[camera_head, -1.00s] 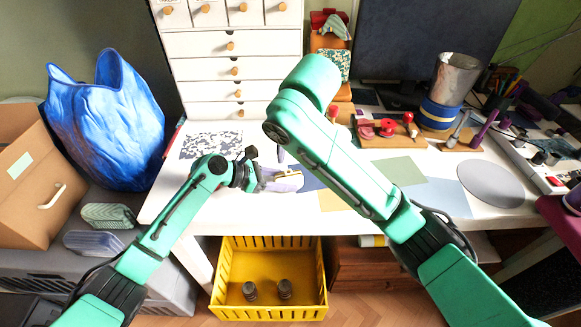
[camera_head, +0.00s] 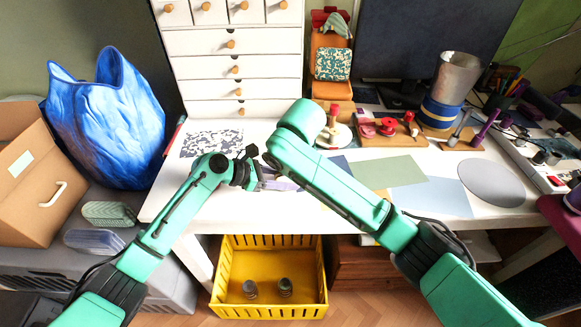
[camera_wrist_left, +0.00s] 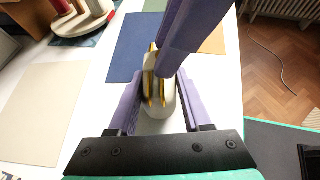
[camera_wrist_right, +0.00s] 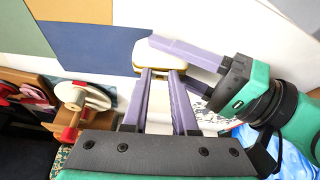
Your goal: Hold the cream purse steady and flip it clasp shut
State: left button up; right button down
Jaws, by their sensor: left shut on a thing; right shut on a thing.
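The cream purse (camera_wrist_left: 160,103), with a gold metal frame, sits between the purple fingers of my left gripper (camera_wrist_left: 157,105), which is shut on its body. My right gripper (camera_wrist_right: 160,72) is at the gold frame along the purse's top, its fingers close together and shut on it. In the left wrist view the right gripper's fingers reach over the purse from above and hide part of the clasp. The purse (camera_wrist_right: 148,52) also shows just beyond the right fingertips in the right wrist view. In the head view my right arm hides most of the purse.
The white table (camera_head: 240,208) is clear in front, with coloured flat sheets (camera_head: 388,172) to the right. A round stand with a red part (camera_head: 333,135) is behind my right arm. White drawers (camera_head: 235,70) stand at the back. A yellow crate (camera_head: 268,311) sits on the floor below.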

jog(key=shift+s+f, duration=0.1)
jog(key=shift+f, duration=0.1)
jog(key=shift+s+t, duration=0.15)
jog(key=shift+t, duration=0.55)
jog(key=c, duration=0.7)
grip_release()
jog(key=v, duration=1.2)
jog(key=shift+d, duration=0.2)
